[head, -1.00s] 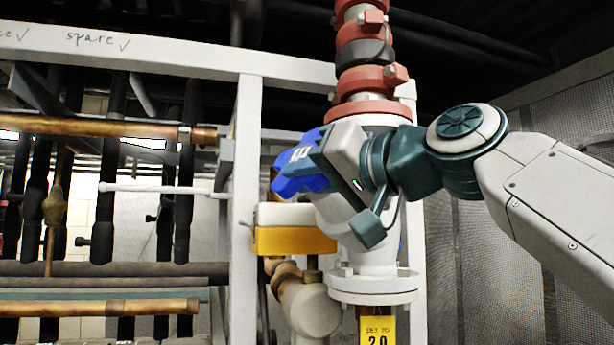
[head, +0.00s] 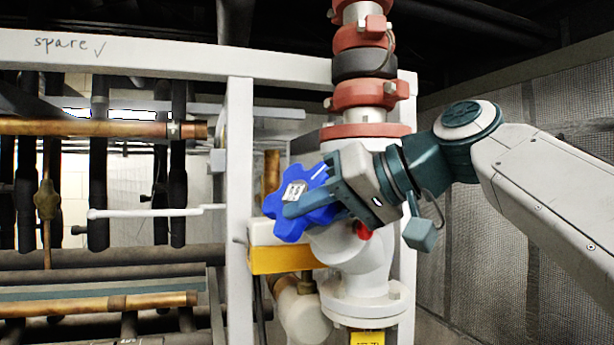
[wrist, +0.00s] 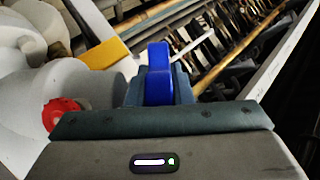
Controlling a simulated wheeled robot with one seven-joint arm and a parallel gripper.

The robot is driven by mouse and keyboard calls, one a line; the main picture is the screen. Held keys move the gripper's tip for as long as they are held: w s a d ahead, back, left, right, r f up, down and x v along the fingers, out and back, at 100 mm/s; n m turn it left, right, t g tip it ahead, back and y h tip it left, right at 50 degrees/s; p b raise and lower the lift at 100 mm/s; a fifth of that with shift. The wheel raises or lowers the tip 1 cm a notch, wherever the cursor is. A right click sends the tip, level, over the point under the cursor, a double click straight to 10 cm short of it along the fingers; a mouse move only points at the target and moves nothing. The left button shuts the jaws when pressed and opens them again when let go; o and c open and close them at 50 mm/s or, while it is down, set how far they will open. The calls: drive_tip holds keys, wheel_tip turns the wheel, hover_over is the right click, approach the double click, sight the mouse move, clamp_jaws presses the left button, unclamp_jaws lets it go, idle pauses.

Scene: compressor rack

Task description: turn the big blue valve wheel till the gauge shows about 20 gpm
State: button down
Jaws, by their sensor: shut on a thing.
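The big blue valve wheel (head: 285,228) is lobed, with a white label on its hub, and sits in front of the white valve body (head: 365,262). My gripper (head: 312,196) reaches in from the right and is shut on the wheel's rim. In the wrist view, a blue lobe of the wheel (wrist: 159,72) stands between my teal fingers (wrist: 157,92). My gripper hides the right part of the wheel. A yellow tag (head: 367,338) hangs below the valve, cut off by the picture edge. I cannot make out a gauge reading.
A red knob (head: 362,231) sits on the valve close below my gripper. A white and yellow box (head: 285,260) is just below the wheel. A white frame post (head: 238,200) and copper pipes (head: 90,127) stand to the left. A mesh panel (head: 480,270) is at the right.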

drive_tip(key=shift+d+r+n+g+h+p, duration=0.25)
drive_tip(key=shift+n+g+h+p, duration=0.2)
drive_tip(key=shift+g+p, duration=0.7)
drive_tip(key=shift+p, duration=0.35)
drive_tip(key=c, duration=1.3)
unclamp_jaws()
